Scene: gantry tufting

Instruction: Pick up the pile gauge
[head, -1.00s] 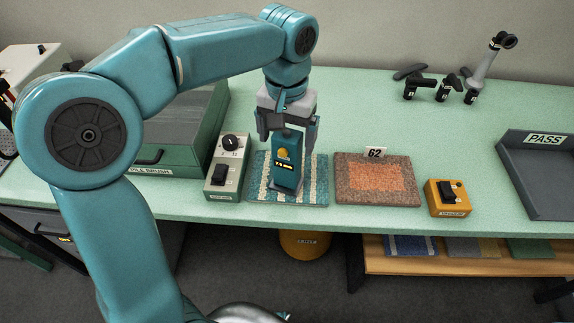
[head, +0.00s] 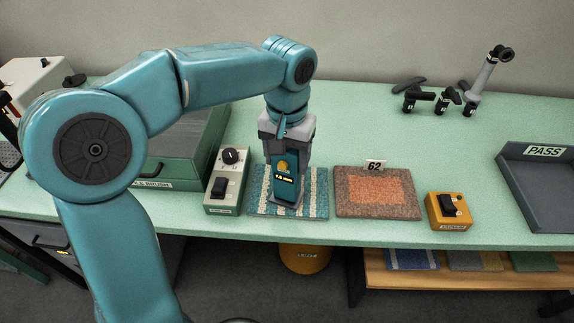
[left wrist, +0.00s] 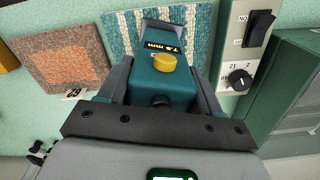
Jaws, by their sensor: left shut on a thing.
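The pile gauge (head: 287,186) is a teal block with a yellow knob and a small lit display. It stands upright on the blue and cream striped carpet sample (head: 318,202). My left gripper (head: 285,160) reaches down from above and is shut on the gauge, with a finger on each side. In the left wrist view the gauge (left wrist: 160,82) sits between the dark fingers, its knob and display facing up the picture. The gauge's lower end appears to be on or just over the sample; I cannot tell which. My right gripper is not in view.
A grey switch box (head: 222,196) stands close left of the sample. An orange-brown sample (head: 347,206) tagged 62 lies to the right, then a yellow switch box (head: 436,215) and a grey PASS tray (head: 520,190). Black handled tools (head: 416,95) stand at the back. The table's middle back is clear.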

